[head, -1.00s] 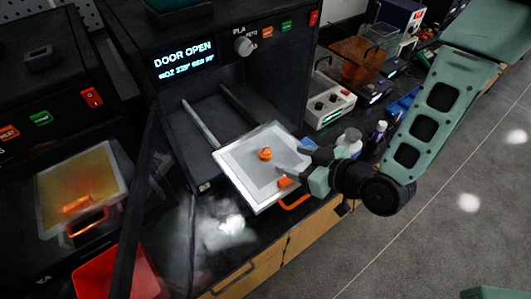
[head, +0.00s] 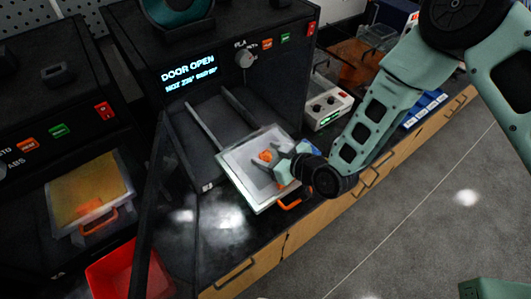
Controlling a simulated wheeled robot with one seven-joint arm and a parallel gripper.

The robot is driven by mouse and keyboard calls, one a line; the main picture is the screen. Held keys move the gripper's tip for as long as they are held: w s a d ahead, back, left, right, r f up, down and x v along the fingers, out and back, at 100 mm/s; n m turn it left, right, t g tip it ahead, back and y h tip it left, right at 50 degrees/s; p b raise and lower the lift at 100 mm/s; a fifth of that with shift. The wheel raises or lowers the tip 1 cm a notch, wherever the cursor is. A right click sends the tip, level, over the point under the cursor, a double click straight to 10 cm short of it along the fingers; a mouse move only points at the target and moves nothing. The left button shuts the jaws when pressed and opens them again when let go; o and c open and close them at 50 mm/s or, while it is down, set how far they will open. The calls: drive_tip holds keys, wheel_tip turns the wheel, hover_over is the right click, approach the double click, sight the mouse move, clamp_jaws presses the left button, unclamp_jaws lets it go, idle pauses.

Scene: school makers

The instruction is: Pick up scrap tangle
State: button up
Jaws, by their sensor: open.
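The scrap tangle (head: 265,156) is a small orange clump on the pale print plate (head: 240,170). The plate juts out from the open printer (head: 195,110) and has an orange handle (head: 290,206) at its front edge. My gripper (head: 275,166) is open over the plate, with its fingers pointing left and very close to the tangle. I cannot tell whether a finger touches it. My gripper hides part of the plate's right side.
The printer's display reads DOOR OPEN. A second printer with an orange-handled plate (head: 88,195) stands at left. A red bin (head: 128,272) sits at lower left. A white control box (head: 327,107) is at right on the bench.

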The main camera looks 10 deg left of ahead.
drive_tip(key=c, duration=1.1)
